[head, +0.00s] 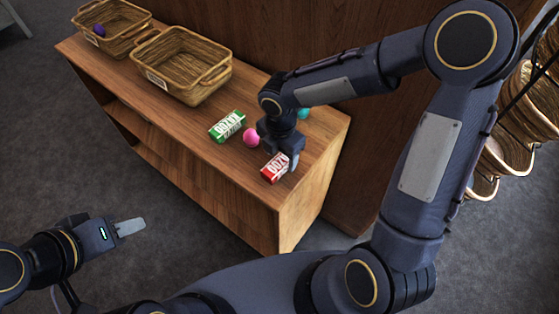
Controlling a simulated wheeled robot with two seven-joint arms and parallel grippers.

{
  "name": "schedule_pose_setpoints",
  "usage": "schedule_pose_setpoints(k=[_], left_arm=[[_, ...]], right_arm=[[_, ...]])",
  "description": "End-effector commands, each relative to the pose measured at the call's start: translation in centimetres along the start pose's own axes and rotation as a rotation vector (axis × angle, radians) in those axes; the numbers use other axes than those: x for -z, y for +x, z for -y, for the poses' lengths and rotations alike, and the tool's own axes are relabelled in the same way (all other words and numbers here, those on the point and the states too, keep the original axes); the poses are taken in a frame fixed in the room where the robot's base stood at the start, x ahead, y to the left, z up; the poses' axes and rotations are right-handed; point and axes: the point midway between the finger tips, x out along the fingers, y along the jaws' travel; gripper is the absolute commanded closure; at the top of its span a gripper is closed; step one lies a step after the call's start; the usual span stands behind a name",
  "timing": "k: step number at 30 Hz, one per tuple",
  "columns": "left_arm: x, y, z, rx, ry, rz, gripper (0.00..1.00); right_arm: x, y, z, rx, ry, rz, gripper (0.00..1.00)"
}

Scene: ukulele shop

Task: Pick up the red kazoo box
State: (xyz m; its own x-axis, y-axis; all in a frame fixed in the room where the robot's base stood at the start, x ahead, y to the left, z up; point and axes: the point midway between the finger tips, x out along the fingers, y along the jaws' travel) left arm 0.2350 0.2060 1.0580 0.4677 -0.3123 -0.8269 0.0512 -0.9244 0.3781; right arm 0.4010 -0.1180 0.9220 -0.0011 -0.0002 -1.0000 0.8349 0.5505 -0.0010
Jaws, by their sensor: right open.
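The red kazoo box (273,170) lies near the right front part of the wooden counter top. It is red and white with lettering, and its upper right part is covered by my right gripper. My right gripper (290,161) is open and points down at the box, with its fingers around or just above it; contact cannot be told. My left gripper (130,227) is away from the counter, low at the left over the floor. Only one finger shows clearly there, so its opening cannot be told.
A green kazoo box (227,126) and a pink ball (251,138) lie left of my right gripper. A teal ball (303,113) sits behind it. Two wicker baskets stand at the back left, an empty one (181,91) and one (125,46) with a purple ball (99,30). The wooden counter's (200,165) front edge is clear.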

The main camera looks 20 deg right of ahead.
Motion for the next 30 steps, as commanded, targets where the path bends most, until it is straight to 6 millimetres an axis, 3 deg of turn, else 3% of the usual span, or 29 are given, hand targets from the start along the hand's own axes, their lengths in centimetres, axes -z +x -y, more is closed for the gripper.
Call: schedule_pose_setpoints(k=[6, 14, 25, 30], left_arm=[[0.1, -0.1, -0.1, 0.000, 0.000, 0.000, 0.64], [0.1, -0.1, 0.0, 0.000, 0.000, 0.000, 0.64], [0.1, -0.1, 0.0, 0.000, 0.000, 0.000, 0.64], [0.1, -0.1, 0.0, 0.000, 0.000, 0.000, 0.64]], right_arm=[[0.2, 2.8, 0.1, 0.002, 0.000, -0.001, 0.38], [0.1, 3.0, 0.1, -0.001, 0.001, 0.000, 0.38], [0.1, 3.0, 0.1, -0.001, 0.002, 0.000, 0.85], [0.1, 3.0, 0.1, -0.001, 0.002, 0.000, 0.86]])
